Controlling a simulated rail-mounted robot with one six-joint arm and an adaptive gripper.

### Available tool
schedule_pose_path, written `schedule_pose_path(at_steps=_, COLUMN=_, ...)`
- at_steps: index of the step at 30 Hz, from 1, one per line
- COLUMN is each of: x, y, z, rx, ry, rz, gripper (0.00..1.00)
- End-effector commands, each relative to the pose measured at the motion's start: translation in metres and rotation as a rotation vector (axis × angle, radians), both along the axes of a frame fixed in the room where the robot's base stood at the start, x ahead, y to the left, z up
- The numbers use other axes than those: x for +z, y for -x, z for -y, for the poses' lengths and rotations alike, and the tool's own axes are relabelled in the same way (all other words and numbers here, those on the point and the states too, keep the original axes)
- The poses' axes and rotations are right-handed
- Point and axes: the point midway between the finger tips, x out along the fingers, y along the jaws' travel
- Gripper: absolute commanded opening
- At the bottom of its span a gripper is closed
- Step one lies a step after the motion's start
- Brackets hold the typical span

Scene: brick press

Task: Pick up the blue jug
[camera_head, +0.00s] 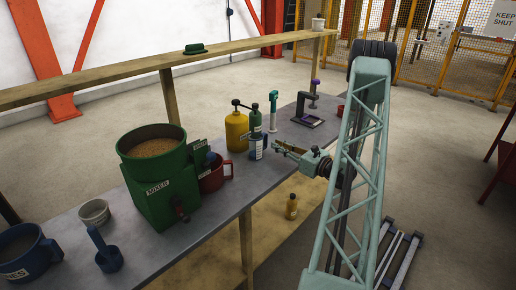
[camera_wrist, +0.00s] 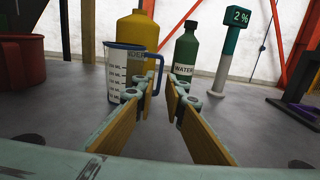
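A measuring jug with a blue rim, a blue handle and a clear, marked body (camera_wrist: 127,76) stands upright on the bench. In the head view it is a small jug (camera_head: 256,149) just left of my gripper (camera_head: 281,147). In the wrist view my gripper (camera_wrist: 162,92) is open, with nothing held between its yellow-brown finger pads. The jug's body is beyond the left fingertip, and its handle is in front of the gap between the tips. I cannot tell whether a fingertip touches it. A blue mug-like container (camera_head: 28,252) stands at the bench's near left end.
A yellow container (camera_head: 236,131) and a green water bottle (camera_wrist: 187,50) stand close behind the jug. A red mug (camera_head: 212,176) and the green mixer (camera_head: 158,190) are left of it. A green-topped post (camera_wrist: 230,48) is to the right. Bare bench (camera_head: 262,180) lies in front.

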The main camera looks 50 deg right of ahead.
Motion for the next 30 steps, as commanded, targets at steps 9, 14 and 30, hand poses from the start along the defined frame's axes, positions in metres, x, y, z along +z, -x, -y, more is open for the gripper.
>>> schedule_pose_path(at_steps=9, x=0.0, y=-0.026, z=0.003, rx=0.0, ry=0.001, rz=0.001, gripper=0.11)
schedule_pose_path(at_steps=14, x=0.0, y=-0.028, z=0.003, rx=0.0, ry=0.0, rz=0.001, gripper=0.11)
schedule_pose_path(at_steps=30, x=0.0, y=-0.045, z=0.004, rx=0.001, ry=0.001, rz=0.001, gripper=0.11)
